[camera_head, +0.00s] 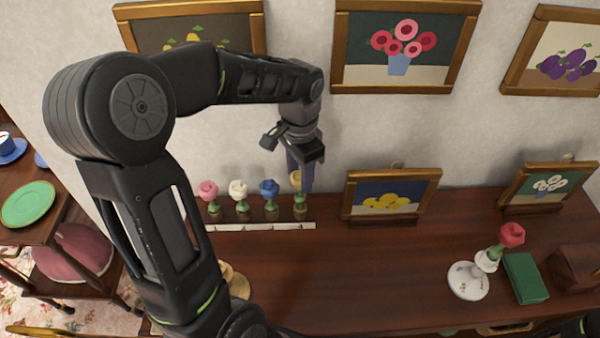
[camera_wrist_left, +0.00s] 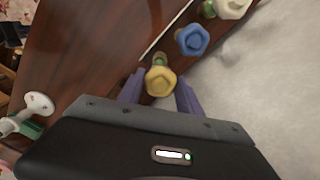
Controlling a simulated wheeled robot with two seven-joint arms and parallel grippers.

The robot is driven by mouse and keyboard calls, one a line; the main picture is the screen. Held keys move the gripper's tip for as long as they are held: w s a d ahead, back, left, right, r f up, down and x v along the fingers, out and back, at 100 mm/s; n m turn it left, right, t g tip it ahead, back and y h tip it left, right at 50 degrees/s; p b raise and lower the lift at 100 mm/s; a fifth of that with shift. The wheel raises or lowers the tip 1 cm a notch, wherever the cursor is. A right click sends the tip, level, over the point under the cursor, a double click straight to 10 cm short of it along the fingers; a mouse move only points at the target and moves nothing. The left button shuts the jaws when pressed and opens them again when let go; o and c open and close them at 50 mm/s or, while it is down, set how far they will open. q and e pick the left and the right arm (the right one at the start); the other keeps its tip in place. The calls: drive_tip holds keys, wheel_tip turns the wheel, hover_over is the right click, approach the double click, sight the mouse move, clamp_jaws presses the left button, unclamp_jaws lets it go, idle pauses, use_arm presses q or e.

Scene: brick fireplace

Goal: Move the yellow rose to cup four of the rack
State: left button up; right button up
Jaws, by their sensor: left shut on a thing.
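The yellow rose (camera_head: 296,180) stands upright at the right end of the rack (camera_head: 262,226), in line with a pink rose (camera_head: 208,190), a white rose (camera_head: 238,189) and a blue rose (camera_head: 269,188). My left gripper (camera_head: 304,178) points down over it and is shut on it. In the left wrist view the yellow rose (camera_wrist_left: 160,81) sits between the purple fingers (camera_wrist_left: 160,92), with the blue rose (camera_wrist_left: 192,40) beside it. The stem's lower end is at the fourth cup; how deep it sits is hard to tell. My right gripper is out of view.
A framed lemon picture (camera_head: 390,195) stands close to the right of the rack. The middle of the wooden top is clear.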

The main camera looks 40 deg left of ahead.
use_arm(q)
drive_tip(key=shift+f+b, duration=1.05)
drive_tip(key=shift+f, duration=0.45)
drive_tip(key=o, duration=1.2)
wheel_tip(320, 180, up, 8)
drive_tip(key=shift+f+b, duration=0.1)
drive_tip(key=shift+b, duration=0.2)
